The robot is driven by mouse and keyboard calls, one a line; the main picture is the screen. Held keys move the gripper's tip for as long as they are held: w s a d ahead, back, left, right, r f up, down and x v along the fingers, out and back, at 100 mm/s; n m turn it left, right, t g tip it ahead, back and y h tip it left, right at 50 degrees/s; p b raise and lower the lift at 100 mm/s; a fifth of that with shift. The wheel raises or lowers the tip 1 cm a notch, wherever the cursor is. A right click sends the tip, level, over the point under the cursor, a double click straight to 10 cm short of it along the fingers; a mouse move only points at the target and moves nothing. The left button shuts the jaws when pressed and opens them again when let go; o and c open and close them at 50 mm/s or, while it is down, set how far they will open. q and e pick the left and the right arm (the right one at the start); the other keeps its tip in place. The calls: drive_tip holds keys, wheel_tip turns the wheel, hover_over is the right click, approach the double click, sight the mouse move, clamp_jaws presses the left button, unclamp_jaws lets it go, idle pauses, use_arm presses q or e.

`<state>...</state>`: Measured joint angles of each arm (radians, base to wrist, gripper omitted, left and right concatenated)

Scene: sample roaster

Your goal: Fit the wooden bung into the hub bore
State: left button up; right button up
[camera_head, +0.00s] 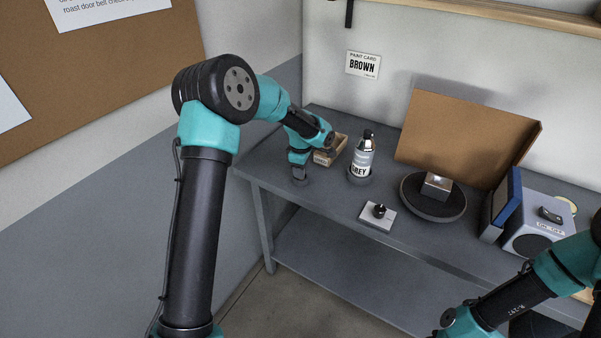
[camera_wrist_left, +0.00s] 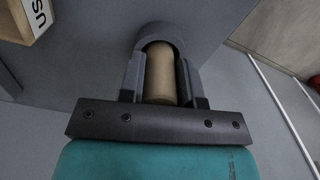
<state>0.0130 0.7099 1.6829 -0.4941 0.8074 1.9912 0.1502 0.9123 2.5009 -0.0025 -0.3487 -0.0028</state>
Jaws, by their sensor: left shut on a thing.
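My left gripper (camera_head: 300,176) points down at the left end of the grey bench. In the left wrist view my left gripper (camera_wrist_left: 162,85) is shut on the wooden bung (camera_wrist_left: 159,74), a plain tan cylinder between the two dark fingers. A grey rounded shape arches around the bung's far end; I cannot tell whether it is a holder or part of the fingers. The bung is hidden in the head view. No hub bore can be made out for certain. My right gripper is not in view; only part of that arm shows at bottom right.
A small wooden box (camera_head: 329,153) stands just behind my left gripper. A GREY-labelled spray can (camera_head: 362,159) is to its right. Further right are a white plate with a black knob (camera_head: 388,222), a dark turntable (camera_head: 418,207) bearing a metal block (camera_head: 437,188), a cardboard screen (camera_head: 455,140) and a grey box (camera_head: 527,243).

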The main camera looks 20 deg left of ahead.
use_arm(q)
drive_tip(key=shift+c, duration=1.3)
drive_tip(key=shift+r, duration=1.75)
drive_tip(key=s+d, duration=0.3)
drive_tip(key=s, duration=0.4)
drive_tip(key=s+d+r, duration=0.1)
drive_tip(key=s+d, duration=0.3)
drive_tip(key=s, duration=0.3)
drive_tip(key=shift+s+r, duration=0.25)
drive_tip(key=w+d+m, duration=0.3)
drive_tip(key=w+m, duration=0.5)
drive_tip(key=m, duration=1.4)
drive_tip(key=shift+d, duration=0.15)
